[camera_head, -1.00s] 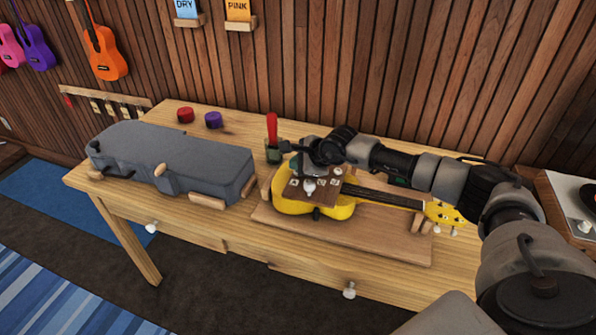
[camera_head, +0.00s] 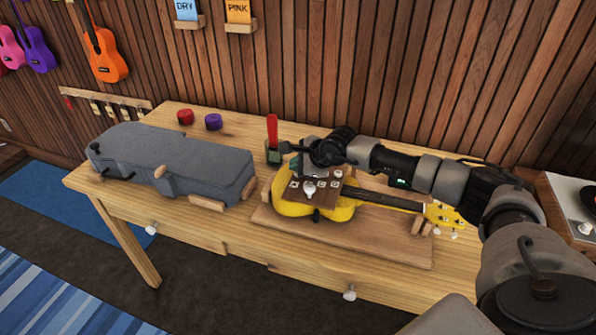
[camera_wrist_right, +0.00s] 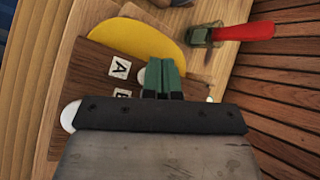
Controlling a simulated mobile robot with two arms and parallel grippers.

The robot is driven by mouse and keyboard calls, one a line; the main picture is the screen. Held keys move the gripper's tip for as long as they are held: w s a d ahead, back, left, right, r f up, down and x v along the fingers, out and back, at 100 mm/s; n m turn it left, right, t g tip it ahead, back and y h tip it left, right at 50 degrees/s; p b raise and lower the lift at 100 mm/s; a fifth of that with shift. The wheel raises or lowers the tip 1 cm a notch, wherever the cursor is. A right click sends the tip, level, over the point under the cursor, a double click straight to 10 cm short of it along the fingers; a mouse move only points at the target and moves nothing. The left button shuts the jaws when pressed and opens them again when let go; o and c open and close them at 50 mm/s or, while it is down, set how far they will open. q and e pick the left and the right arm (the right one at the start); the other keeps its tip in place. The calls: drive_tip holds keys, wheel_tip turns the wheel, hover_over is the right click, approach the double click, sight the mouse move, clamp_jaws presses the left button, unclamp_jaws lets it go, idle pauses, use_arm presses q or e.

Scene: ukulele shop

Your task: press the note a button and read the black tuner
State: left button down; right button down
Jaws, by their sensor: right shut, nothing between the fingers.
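The brown note board (camera_head: 326,200) bears several white letter tiles and stands over the yellow ukulele's body (camera_head: 290,207). In the right wrist view, the tile lettered A (camera_wrist_right: 119,67) lies on the board (camera_wrist_right: 98,60). A pale round button (camera_wrist_right: 141,76) beside that tile is partly hidden by my fingers. My right gripper (camera_wrist_right: 163,80) is shut and empty, its green fingertips over the board close to this button; contact cannot be told. In the head view, my right gripper (camera_head: 312,158) is at the board's far edge. I cannot surely make out the black tuner. My left gripper is out of view.
A grey case (camera_head: 180,160) fills the table's left half. A red-handled item in a dark green holder (camera_head: 274,157) stands close to my right gripper. The table's front edge (camera_head: 240,258) is clear.

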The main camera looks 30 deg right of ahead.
drive_tip(key=shift+r, duration=0.5)
drive_tip(key=shift+r+p, duration=1.45)
drive_tip(key=shift+r, duration=1.1)
drive_tip(key=shift+f, duration=0.1)
